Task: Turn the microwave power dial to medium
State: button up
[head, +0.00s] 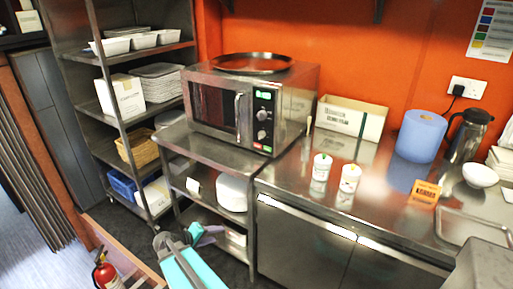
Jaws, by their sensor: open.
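The microwave (214,104) is a steel box on a steel shelf unit, left of centre in the head view. Its door has a dark window and a vertical handle (238,116). The dark control panel to the right of the door has a lit green display, with an upper dial (262,115) and a lower dial (262,134) below it. The dial markings are too small to read, and I cannot tell which dial sets power. A teal and grey part of my arm shows at the bottom, below and apart from the microwave.
A round steel tray (253,63) lies on the microwave. A storage rack (89,125) stands left; a fire extinguisher (107,272) is at lower left.

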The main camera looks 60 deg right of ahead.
jog(key=d+r+m+h+p, duration=0.1)
jog(key=d+r, duration=0.4)
jog(key=r, duration=0.5)
jog(key=d+r+m+h+p, duration=0.1)
jog(key=d+r+h, duration=0.2)
jog(key=d+r, duration=0.3)
jog(key=d+r+m+h+p, duration=0.1)
jog(key=d+r+h, duration=0.2)
jog(key=r, duration=1.2)
jog(key=d, duration=0.3)
jog(key=shift+w+d+p, duration=0.15)
jog(key=shift+w+p, duration=0.05)
jog(key=shift+p, duration=0.15)
jog(key=shift+d, duration=0.15)
jog(key=p, duration=0.5)
send_near(261, 135)
jog(key=d, duration=0.7)
jog(key=shift+d, duration=0.4)
jog(key=shift+f, duration=0.1)
